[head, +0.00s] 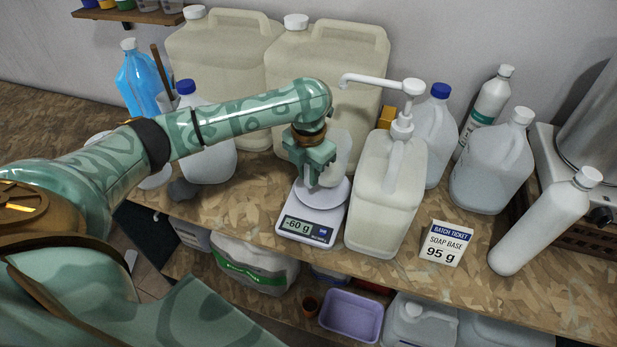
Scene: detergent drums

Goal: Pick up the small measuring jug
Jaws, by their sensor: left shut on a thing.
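The small measuring jug (341,154) is a pale translucent vessel, seen in the head view just behind and to the right of my left gripper (314,183). My left gripper points down over the scale and is shut on the jug; the fingers hide part of it. Below is a white kitchen scale (309,227) with a round plate; its display reads -60 g. The jug appears to be above the plate, though the gap is hard to see. My right gripper is not in view.
A pump-top container (388,190) stands close right of the scale. Large drums (325,70) stand behind. A batch ticket (440,243) reads soap base 95 g. Bottles (492,165) crowd the right. A purple tub (352,316) sits on the lower shelf.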

